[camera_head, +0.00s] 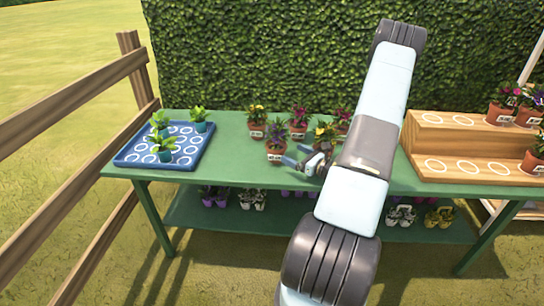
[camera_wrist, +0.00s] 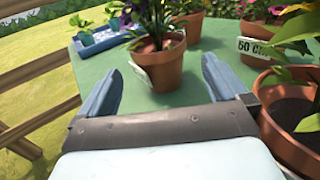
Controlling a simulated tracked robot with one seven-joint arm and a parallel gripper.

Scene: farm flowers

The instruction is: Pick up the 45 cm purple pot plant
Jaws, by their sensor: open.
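A purple-flowered plant in a terracotta pot with a white label (camera_head: 276,153) stands near the table's front edge, left of my gripper (camera_head: 305,161). In the wrist view, a terracotta pot (camera_wrist: 156,72) with purple blooms at the top edge stands upright ahead, between and beyond my open fingers (camera_wrist: 160,78). Its label is turned aside and I cannot read it. The fingers are apart from the pot and hold nothing. A pot whose label reads 50 CM (camera_wrist: 259,47) stands to the right in the wrist view.
Pots with yellow (camera_head: 256,131) and red (camera_head: 298,131) flowers stand behind. Another pot (camera_wrist: 292,125) is close by the right finger. A blue tray (camera_head: 127,158) with seedlings lies left on the green table (camera_head: 230,165). A wooden stepped stand (camera_head: 440,147) is right.

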